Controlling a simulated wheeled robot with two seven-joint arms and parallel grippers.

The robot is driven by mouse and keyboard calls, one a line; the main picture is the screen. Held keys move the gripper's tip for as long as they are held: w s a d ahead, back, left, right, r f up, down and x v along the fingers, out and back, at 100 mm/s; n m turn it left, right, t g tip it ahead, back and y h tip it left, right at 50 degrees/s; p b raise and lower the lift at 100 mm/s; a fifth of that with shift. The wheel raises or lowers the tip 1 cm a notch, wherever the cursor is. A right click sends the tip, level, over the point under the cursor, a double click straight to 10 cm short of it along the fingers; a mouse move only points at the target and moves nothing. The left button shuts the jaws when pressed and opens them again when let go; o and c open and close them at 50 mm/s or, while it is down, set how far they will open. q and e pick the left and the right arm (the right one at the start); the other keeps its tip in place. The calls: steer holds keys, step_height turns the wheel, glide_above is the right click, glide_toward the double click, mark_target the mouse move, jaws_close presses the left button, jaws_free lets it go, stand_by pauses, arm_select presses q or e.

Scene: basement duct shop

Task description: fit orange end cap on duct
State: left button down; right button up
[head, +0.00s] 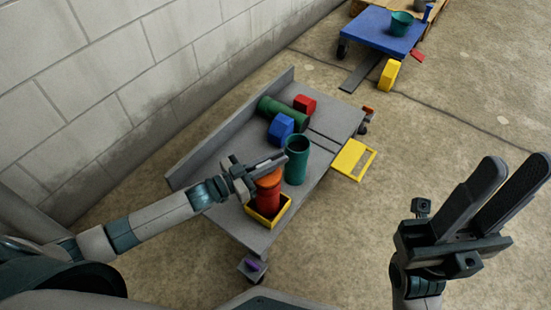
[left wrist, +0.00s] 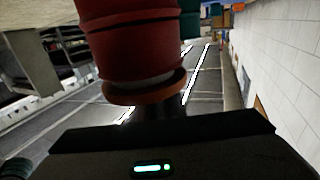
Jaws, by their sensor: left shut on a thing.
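My left gripper (head: 268,165) is shut on the orange end cap (head: 268,180), at the front of the grey cart. Below the cap, a red duct (head: 266,204) stands upright inside a yellow-rimmed holder (head: 252,213). My right gripper (head: 517,165) is open and empty, over the floor at the right.
An upright green open cylinder (head: 297,165) stands close right of the cap. A lying green cylinder (head: 283,113), a blue block (head: 280,129) and a red block (head: 305,104) are farther back on the cart (head: 212,163). A yellow frame (head: 349,157) juts from its right side.

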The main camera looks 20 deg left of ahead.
arm_select(q)
steer(key=shift+f, duration=0.45)
steer(key=c, duration=2.1)
jaws_free()
steer(key=shift+p+v, duration=0.4)
steer(key=shift+v, duration=1.1)
steer(key=p+v, duration=0.2)
steer(key=v, duration=0.6)
